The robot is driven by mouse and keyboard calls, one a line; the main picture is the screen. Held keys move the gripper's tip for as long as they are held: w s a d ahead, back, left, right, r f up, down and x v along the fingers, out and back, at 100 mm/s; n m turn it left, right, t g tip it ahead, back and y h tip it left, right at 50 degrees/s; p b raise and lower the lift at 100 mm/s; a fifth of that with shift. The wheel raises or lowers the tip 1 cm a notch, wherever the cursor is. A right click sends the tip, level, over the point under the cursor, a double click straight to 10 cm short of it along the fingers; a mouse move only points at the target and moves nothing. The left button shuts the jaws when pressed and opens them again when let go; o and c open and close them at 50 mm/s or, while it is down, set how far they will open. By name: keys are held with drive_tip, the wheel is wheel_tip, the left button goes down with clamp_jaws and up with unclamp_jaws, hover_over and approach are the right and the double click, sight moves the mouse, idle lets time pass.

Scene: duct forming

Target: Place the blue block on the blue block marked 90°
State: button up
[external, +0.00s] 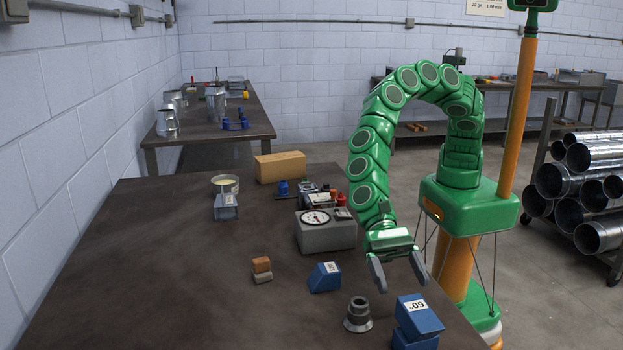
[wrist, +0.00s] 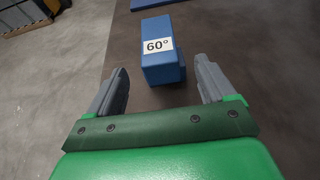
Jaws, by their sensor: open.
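A blue block marked 60° (external: 417,318) is near the table's front right edge, its label upside down in the external view. Another blue piece (external: 415,341) shows just below it; whether they touch is unclear. A second blue block (external: 325,279) with a slanted side and a small label stands left of my gripper; its label is too small to read surely. My gripper (external: 398,272) is open and empty, pointing down above the table. In the wrist view a block marked 60° (wrist: 162,55) lies ahead of and between the open fingers, not gripped.
A grey flanged fitting (external: 358,315) stands between the two labelled blocks. A grey box with a dial (external: 326,232) is behind, and small orange and grey blocks (external: 262,270) are left. A blue edge (wrist: 150,3) shows at the wrist view's top.

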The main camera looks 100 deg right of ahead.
drive_tip(key=shift+v, duration=1.75)
